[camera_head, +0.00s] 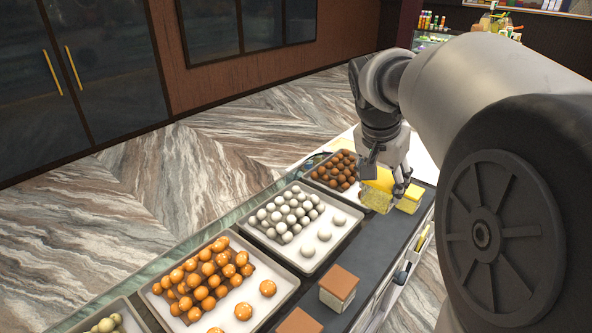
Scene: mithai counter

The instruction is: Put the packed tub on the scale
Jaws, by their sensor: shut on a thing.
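My gripper (385,176) points down over the far end of the counter. It is shut on a tub with a yellow lid and speckled yellowish sides (376,197). A second yellow-lidded tub (411,196) stands just right of it on the dark counter strip. Two brown-lidded tubs stand nearer: one whole (340,284), one cut off by the bottom edge (299,322). I cannot tell whether the held tub touches the counter. I cannot make out a scale; my arm hides much of the right side.
Trays of sweets line the counter: orange balls (289,283), white balls (342,236), brown balls (313,179), and pale balls at the bottom left (104,324). The dark strip (376,252) between the brown-lidded and yellow-lidded tubs is clear. Marble floor (120,200) lies beyond.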

